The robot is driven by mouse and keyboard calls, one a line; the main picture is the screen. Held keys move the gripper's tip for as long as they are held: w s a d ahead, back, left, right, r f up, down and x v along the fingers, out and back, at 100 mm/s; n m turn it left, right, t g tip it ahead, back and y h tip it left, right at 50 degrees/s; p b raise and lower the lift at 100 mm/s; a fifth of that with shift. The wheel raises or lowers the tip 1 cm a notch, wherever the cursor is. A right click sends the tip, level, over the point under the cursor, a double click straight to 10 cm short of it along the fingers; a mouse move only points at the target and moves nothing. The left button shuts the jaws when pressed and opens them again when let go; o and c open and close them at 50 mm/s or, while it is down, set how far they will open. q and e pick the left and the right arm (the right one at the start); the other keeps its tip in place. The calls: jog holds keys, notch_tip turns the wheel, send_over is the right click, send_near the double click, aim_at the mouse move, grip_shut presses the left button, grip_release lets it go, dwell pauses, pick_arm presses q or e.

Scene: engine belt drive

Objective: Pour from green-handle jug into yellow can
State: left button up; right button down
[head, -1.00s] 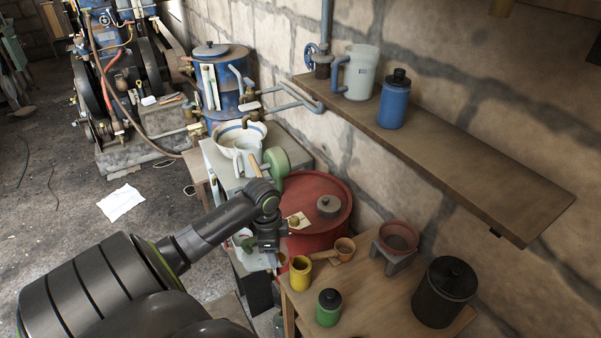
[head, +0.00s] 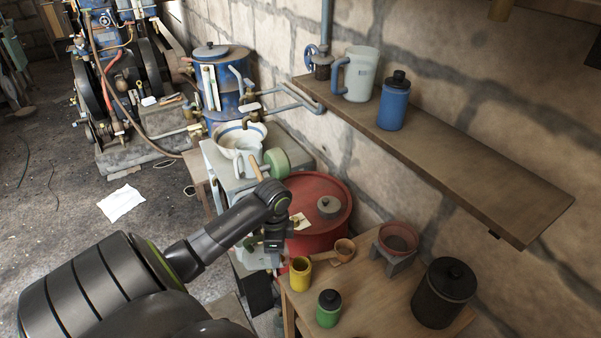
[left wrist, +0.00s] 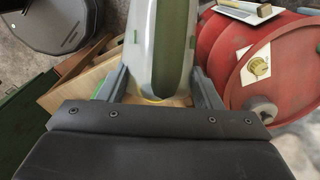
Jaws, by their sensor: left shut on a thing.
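The green-handle jug shows large in the left wrist view (left wrist: 142,45) as a pale grey body with a long green handle strip. My left gripper (left wrist: 160,80) is shut on it, with one finger on each side. In the head view my left gripper (head: 274,240) hangs just left of and above the yellow can, and the jug (head: 258,259) is mostly hidden behind my wrist. The yellow can (head: 300,276) stands upright and open-topped near the left edge of the wooden table. The jug's mouth and contents cannot be seen. My right gripper is not in view.
A red drum (head: 318,215) stands behind. A shelf (head: 470,165) juts from the wall.

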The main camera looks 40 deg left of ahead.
pick_arm(q)
jog(key=shift+w+d+r+y, duration=0.15)
jog(key=shift+y, duration=0.15)
jog(key=shift+w+d+g, duration=0.4)
jog(key=shift+d+g, duration=0.05)
jog(key=shift+g, duration=0.05)
dwell(0.4)
jog(key=shift+w+d+r+y+p, duration=0.15)
jog(key=shift+w+d+y+p, duration=0.05)
jog(key=shift+y+p, duration=0.25)
jog(key=shift+w+d+g, duration=0.15)
jog(key=shift+g, duration=0.15)
